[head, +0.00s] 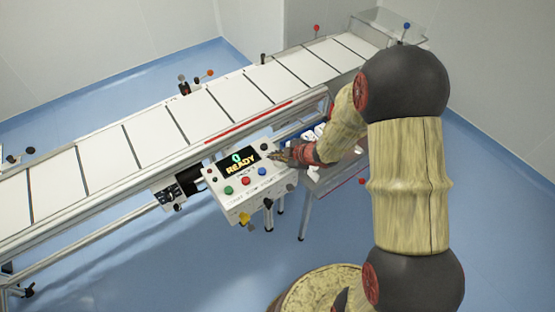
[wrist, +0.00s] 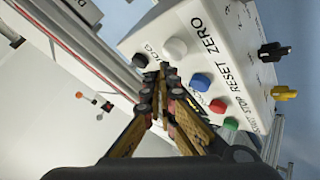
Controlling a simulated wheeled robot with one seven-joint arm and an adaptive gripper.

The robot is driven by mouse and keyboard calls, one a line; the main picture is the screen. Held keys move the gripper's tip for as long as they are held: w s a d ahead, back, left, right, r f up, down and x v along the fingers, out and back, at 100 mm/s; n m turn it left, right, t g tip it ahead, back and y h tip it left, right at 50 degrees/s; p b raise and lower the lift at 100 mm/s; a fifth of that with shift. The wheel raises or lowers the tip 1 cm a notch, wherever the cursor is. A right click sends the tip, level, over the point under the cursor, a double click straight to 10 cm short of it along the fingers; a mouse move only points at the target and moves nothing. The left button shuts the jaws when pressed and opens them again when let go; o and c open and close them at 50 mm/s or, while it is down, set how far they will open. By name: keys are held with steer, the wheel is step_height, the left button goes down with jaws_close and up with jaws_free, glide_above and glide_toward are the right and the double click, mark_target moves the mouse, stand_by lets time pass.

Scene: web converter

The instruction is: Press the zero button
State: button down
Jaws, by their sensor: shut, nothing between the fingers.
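The white control box (head: 250,200) hangs at the near side of the conveyor, and its screen (head: 240,162) reads "0" and "READY". In the wrist view, the zero button is the white round button (wrist: 175,48) in line with the printed word ZERO. The blue (wrist: 200,82), red (wrist: 218,106) and green (wrist: 230,124) buttons follow along the same row. My gripper (wrist: 163,70) is shut and empty, its tips close beside the white button. Whether they touch the panel cannot be told. In the head view my gripper (head: 277,155) is at the panel's right end.
Black (wrist: 272,50) and yellow (wrist: 283,93) knobs stick out of the box's front. The conveyor (head: 180,115) runs behind the box. Blue floor in front is open.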

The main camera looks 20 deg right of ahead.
mark_target(277, 163)
stand_by(0.3)
step_height(277, 163, up, 5)
steer(key=p, duration=0.5)
steer(key=shift+f, duration=0.1)
stand_by(0.7)
